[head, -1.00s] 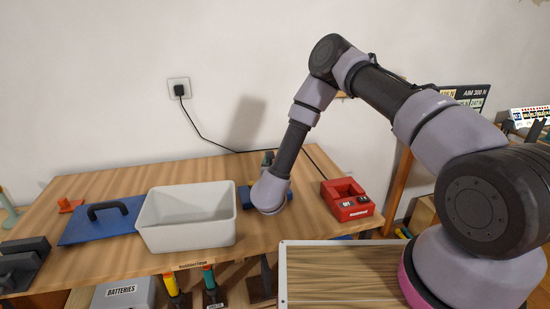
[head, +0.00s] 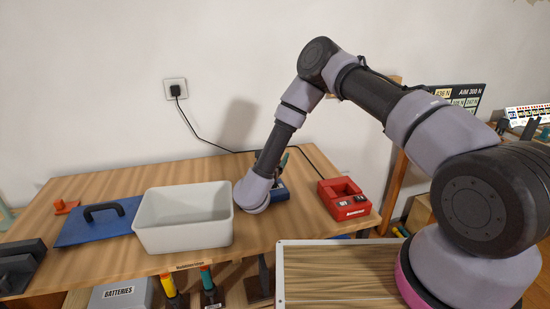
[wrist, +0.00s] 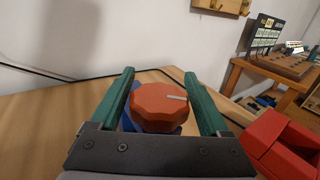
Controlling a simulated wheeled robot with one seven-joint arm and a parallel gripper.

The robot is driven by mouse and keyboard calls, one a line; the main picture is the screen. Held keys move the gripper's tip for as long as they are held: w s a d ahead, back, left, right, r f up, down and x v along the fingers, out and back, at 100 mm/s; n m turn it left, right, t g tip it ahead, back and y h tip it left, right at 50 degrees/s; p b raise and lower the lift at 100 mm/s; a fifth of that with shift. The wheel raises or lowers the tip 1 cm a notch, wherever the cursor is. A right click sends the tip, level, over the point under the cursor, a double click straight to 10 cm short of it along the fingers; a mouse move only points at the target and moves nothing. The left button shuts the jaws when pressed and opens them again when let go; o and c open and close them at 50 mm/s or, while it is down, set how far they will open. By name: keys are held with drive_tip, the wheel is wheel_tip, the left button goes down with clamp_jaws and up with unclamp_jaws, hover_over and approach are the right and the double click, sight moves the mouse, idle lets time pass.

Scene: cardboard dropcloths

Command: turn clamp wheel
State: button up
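The clamp wheel (wrist: 160,106) is a faceted red knob with a pale line mark, on a blue body. In the wrist view it sits between the two green fingers of my gripper (wrist: 159,76). The fingers are spread on either side of the wheel, and I cannot tell whether either touches it. In the head view the blue clamp body (head: 281,192) shows just right of my wrist, which hides the wheel and most of my gripper.
A white bin (head: 185,238) and a blue float with a black handle (head: 95,226) lie left on the wooden bench (head: 105,262). A red box (head: 346,207) stands close on the right. A black cable (head: 203,138) runs along the wall.

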drive_tip(key=shift+o, duration=0.5)
wheel_tip(320, 180, up, 10)
drive_tip(key=shift+r, duration=0.1)
drive_tip(key=shift+w, duration=0.1)
